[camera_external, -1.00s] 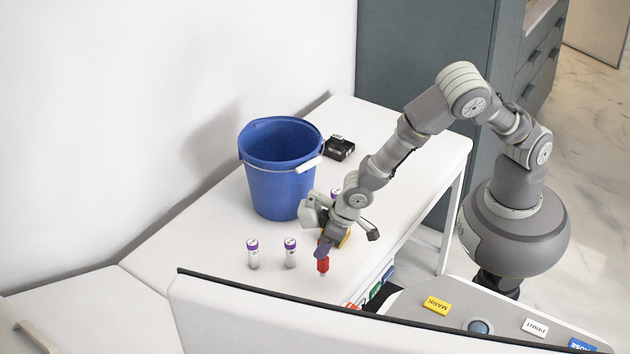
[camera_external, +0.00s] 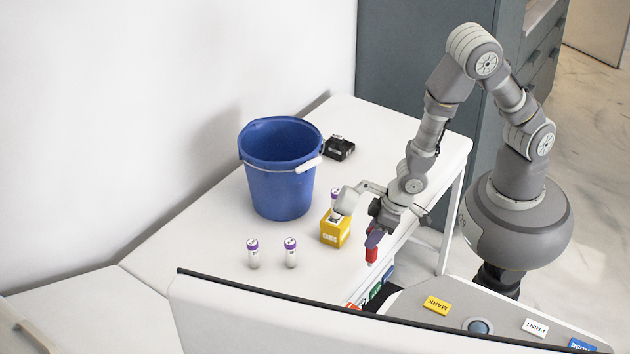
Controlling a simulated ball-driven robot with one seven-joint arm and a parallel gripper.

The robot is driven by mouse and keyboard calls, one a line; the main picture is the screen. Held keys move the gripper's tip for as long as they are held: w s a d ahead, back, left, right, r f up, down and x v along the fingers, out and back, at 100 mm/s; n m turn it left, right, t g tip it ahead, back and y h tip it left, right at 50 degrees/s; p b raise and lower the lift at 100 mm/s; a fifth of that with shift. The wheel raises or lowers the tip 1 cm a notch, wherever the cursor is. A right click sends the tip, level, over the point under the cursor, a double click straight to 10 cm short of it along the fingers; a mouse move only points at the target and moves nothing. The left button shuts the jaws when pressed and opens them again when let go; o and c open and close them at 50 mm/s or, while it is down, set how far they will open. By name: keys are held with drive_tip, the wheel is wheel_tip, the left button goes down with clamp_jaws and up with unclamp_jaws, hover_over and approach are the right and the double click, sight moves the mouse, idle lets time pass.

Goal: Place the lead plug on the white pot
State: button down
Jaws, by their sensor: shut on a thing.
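My gripper (camera_external: 375,238) is shut on a small red piece, which I take to be the lead plug (camera_external: 371,255). It hangs tip down from the dark jaws, near the right edge of the white table; I cannot tell its exact height. No plain white pot can be made out.
The yellow box (camera_external: 335,234) stands left of my gripper. A large blue bucket (camera_external: 279,185) with a white handle stands behind it, and a black device (camera_external: 339,149) lies farther back. A white panel with a dark top edge (camera_external: 300,312) crosses the front. The table's (camera_external: 205,240) left part is clear.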

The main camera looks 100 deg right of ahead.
drive_tip(key=w+a+r+n+y+p, duration=0.2)
drive_tip(key=w+a+r+n, duration=0.25)
drive_tip(key=w, duration=0.45)
drive_tip(key=w+a+f+b, duration=0.1)
drive_tip(key=w+f+b, duration=0.1)
drive_tip(key=w, duration=0.6)
drive_tip(key=w+a+f+b, duration=0.2)
drive_tip(key=w, duration=0.6)
drive_tip(key=shift+w+a+b, duration=0.15)
drive_tip(key=shift+a+b, duration=0.05)
drive_tip(key=shift+b, duration=0.15)
drive_tip(key=shift+f, duration=0.2)
drive_tip(key=c, duration=0.7)
unclamp_jaws()
drive_tip(key=shift+c, duration=0.2)
drive_tip(key=shift+r, duration=0.1)
